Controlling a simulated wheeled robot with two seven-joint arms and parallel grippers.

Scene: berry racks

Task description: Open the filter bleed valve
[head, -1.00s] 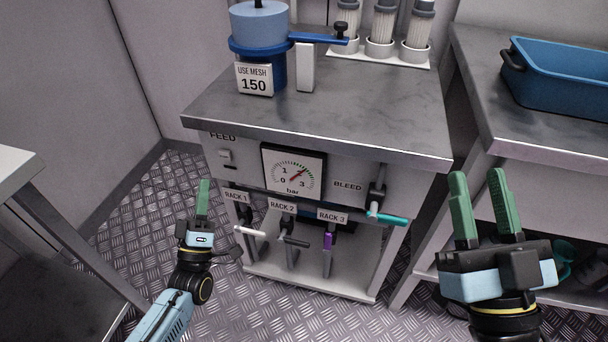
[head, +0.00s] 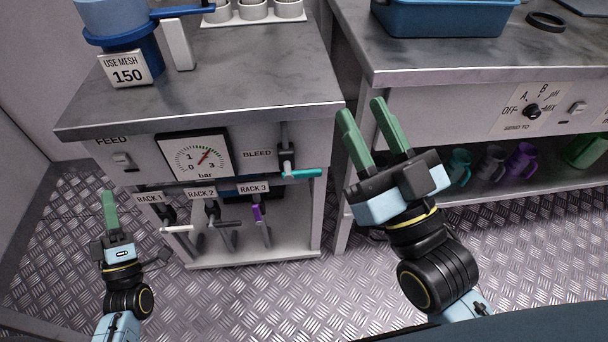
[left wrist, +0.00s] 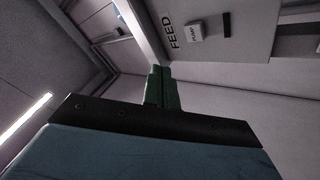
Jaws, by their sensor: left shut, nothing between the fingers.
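The bleed valve (head: 300,173) has a teal handle that points right, level, on the cabinet front beside the BLEED label (head: 257,154). My right gripper (head: 360,118) is open and empty, to the right of the handle and apart from it. My left gripper (head: 109,197) is shut and empty, low at the left, in front of the cabinet's left side. Its closed green fingers also show in the left wrist view (left wrist: 162,88), below the FEED label. The pressure gauge (head: 195,158) sits between FEED and BLEED, its needle between 1 and 3.
The blue filter housing (head: 125,48) stands on the cabinet top. A right bench holds a blue tub (head: 445,18). Patterned floor (head: 245,300) lies open in front.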

